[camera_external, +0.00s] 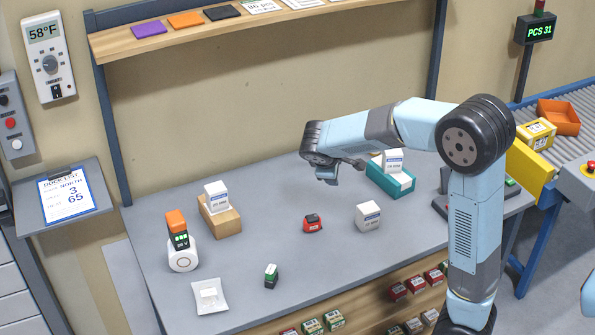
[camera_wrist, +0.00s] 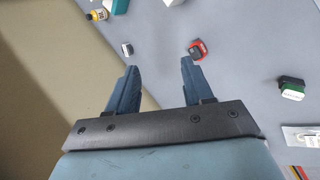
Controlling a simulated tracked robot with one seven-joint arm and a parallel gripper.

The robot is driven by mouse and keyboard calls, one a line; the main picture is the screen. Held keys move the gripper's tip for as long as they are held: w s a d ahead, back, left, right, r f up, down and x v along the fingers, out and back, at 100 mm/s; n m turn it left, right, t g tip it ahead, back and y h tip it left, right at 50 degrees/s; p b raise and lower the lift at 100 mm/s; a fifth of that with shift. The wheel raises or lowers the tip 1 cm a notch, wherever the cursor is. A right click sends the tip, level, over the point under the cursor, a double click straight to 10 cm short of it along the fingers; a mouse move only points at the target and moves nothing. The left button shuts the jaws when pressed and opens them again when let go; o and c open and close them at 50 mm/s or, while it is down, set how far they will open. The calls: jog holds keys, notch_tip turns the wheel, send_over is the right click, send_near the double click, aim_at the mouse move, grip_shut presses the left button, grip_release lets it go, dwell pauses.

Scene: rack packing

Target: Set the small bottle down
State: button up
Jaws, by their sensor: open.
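In the wrist view a small yellow bottle (camera_wrist: 97,14) with a dark end is at the upper left, on the grey worktop near its back edge. I cannot pick it out in the external view, where my arm covers part of the back of the table. My gripper (camera_external: 328,176) is above the back of the worktop. In the wrist view my gripper (camera_wrist: 155,75) has its two fingers spread with nothing between them. The bottle is beyond the fingertips, apart from them.
A red block-like item (camera_external: 312,223), a white box (camera_external: 368,216), a small green-and-white item (camera_external: 271,275) and a white dish (camera_external: 210,297) stand on the worktop. A teal holder (camera_external: 401,184) and wooden holder (camera_external: 224,221) carry white boxes. A shelf (camera_external: 160,42) runs above the back.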

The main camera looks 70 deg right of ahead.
jog(key=s+a+r+t+y, duration=0.2)
jog(key=s+a, duration=0.4)
jog(key=a, duration=0.5)
jog(key=s+a+r+t+y, duration=0.2)
jog(key=s+a, duration=0.4)
jog(key=a, duration=0.5)
jog(key=s+a+r+m+t+y, duration=0.1)
jog(key=s+a+r+t+y, duration=0.1)
jog(key=s+a, duration=0.4)
jog(key=a+r+y, duration=0.1)
jog(key=a, duration=0.4)
jog(key=shift+a+r, duration=0.2)
jog(key=shift+a, duration=0.2)
